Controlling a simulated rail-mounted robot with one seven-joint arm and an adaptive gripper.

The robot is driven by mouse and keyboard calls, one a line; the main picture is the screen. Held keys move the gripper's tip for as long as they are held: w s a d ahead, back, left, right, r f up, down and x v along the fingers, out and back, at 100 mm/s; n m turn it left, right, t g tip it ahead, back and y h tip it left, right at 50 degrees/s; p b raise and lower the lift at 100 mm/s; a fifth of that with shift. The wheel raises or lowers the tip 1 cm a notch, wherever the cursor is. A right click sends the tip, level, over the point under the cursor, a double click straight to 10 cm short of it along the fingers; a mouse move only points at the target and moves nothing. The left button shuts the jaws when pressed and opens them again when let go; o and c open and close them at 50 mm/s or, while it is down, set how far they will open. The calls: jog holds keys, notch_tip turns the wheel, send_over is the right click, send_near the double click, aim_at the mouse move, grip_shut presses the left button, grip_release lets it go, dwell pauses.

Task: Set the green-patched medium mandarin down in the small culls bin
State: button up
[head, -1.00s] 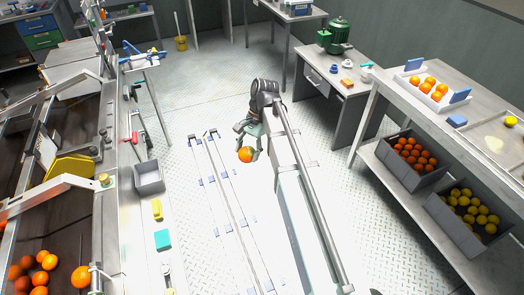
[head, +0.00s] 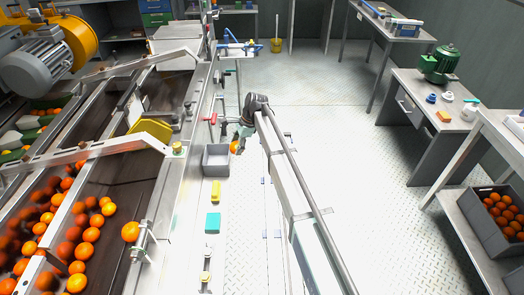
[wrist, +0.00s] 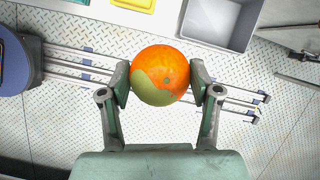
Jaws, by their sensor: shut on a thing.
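My gripper (wrist: 160,80) is shut on the mandarin (wrist: 165,68), which is orange with a green patch on its lower left side in the wrist view. In the head view the mandarin (head: 234,147) hangs from my gripper (head: 237,143), just right of the small grey bin. The small grey bin (head: 229,150) stands on the ledge beside the conveyor. It looks empty in what shows of it. In the wrist view the bin (wrist: 246,38) is at the top right, beyond the mandarin and apart from it.
A yellow item (head: 215,191) and a teal block (head: 213,223) lie on the ledge in front of the bin. A conveyor with many oranges (head: 90,235) runs at the left. A workbench (head: 430,108) stands at the right. The floor (head: 330,150) right of my arm is clear.

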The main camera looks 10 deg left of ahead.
jog(key=w+a+f+m, duration=0.1)
jog(key=w+a+m, duration=0.1)
jog(key=a, duration=0.2)
jog(key=w+a+f+m+t, duration=0.1)
jog(key=w+a+f+m, duration=0.1)
jog(key=w+a, duration=0.1)
jog(key=w+a+f+m+t+b, duration=0.1)
jog(key=w+a+m, duration=0.1)
jog(key=a, duration=0.4)
jog(key=shift+w+f, duration=0.4)
jog(key=shift+w, duration=0.2)
jog(key=shift+a+r, duration=0.1)
jog(key=shift+f+b, duration=1.15)
jog(key=shift+f, duration=4.4)
jog(key=shift+f+b, duration=0.35)
jog(key=shift+f, duration=1.35)
jog(key=o, duration=1.3)
